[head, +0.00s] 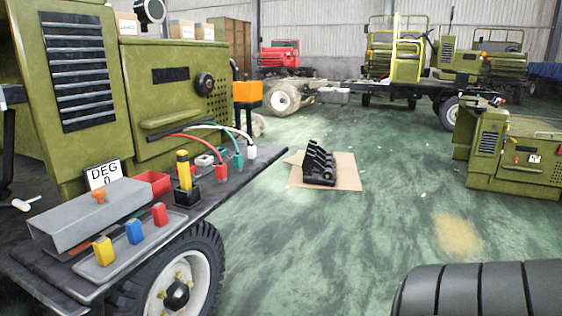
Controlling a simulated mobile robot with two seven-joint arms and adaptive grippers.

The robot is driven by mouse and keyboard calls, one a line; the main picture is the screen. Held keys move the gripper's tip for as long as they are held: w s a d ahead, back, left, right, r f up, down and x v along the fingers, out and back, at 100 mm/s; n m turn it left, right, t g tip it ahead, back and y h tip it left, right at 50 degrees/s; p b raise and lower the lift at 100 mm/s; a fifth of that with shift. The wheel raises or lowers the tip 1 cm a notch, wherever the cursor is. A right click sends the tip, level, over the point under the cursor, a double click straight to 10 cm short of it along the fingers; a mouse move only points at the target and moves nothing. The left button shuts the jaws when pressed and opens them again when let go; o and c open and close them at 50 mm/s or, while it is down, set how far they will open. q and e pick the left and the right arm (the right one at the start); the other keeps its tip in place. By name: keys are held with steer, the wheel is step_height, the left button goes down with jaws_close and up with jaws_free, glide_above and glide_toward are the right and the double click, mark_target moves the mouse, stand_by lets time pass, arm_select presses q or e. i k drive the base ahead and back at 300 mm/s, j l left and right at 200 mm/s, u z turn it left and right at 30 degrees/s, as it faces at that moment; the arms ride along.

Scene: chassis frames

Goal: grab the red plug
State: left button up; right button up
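A red plug-like block (160,214) stands in a shallow grey tray (125,252) on the dark shelf of a green vehicle. A blue block (134,231) and a yellow block (103,250) stand in a row with it. Another red plug (221,172) sits at the end of a red cable further back, beside a green plug (238,161) and a white plug (251,151). I cannot tell which red piece the task names. Neither of my grippers shows.
A grey box-shaped cover (90,222), a sign reading "DEG 0" (103,175) and a yellow-and-black upright piece (184,172) share the shelf. A tyre (180,285) is below. A black ribbed shape (480,290) fills the lower right.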

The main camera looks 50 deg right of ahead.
mark_target(220, 169)
steer(key=z, duration=1.45)
